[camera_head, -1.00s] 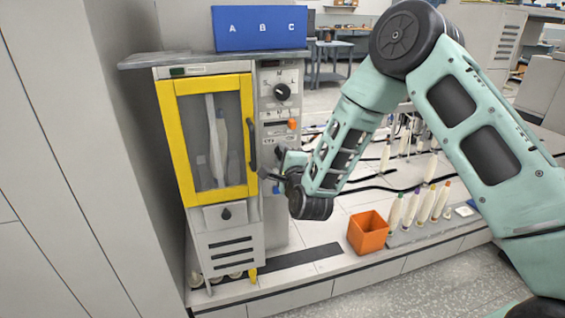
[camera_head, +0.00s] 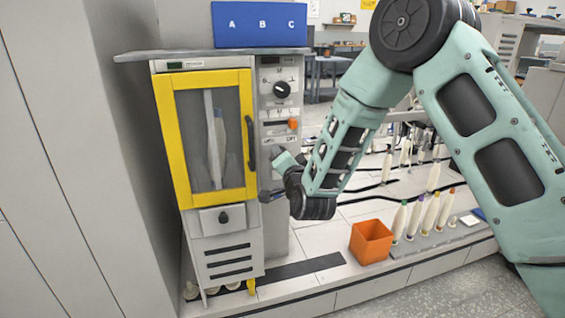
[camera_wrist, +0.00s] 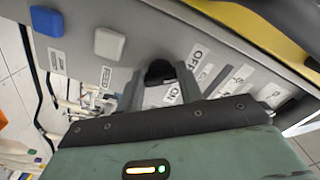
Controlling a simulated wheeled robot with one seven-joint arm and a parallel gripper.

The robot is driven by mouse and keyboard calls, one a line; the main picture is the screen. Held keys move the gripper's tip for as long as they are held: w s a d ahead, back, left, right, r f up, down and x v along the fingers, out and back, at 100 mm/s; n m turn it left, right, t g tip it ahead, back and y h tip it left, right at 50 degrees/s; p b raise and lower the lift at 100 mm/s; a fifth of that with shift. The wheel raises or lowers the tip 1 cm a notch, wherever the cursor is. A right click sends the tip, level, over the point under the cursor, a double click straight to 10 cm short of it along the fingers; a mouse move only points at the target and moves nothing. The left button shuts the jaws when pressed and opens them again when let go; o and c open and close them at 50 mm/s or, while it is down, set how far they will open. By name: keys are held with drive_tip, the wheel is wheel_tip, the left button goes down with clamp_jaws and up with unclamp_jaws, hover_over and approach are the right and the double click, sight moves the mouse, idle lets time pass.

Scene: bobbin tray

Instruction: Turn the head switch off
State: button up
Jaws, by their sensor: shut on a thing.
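The head switch (camera_wrist: 158,71) is a small black knob on the grey control panel in the wrist view, beside ON and OFF labels. My gripper (camera_wrist: 160,85) is shut on it, one finger on each side. The fingers and palm hide its lower part, and I cannot tell which label it points to. In the head view my gripper (camera_head: 277,175) is at the lower part of the panel (camera_head: 268,150), right of the yellow-framed door. The switch itself is hidden there by my wrist.
A dark dial (camera_head: 281,90) and an orange knob (camera_head: 293,124) sit higher on the panel. The yellow-framed door (camera_head: 247,185) has a dark handle close by. A blue button (camera_wrist: 46,20) and a white button (camera_wrist: 109,42) are near my gripper. An orange bin (camera_head: 371,242) and several bobbins stand right.

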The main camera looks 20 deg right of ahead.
drive_tip(key=shift+f+n, duration=0.1)
drive_tip(key=shift+n, duration=0.4)
drive_tip(key=o, duration=1)
drive_tip(key=s+p, duration=1)
drive_tip(key=s, duration=0.7)
drive_tip(key=shift+s, duration=0.2)
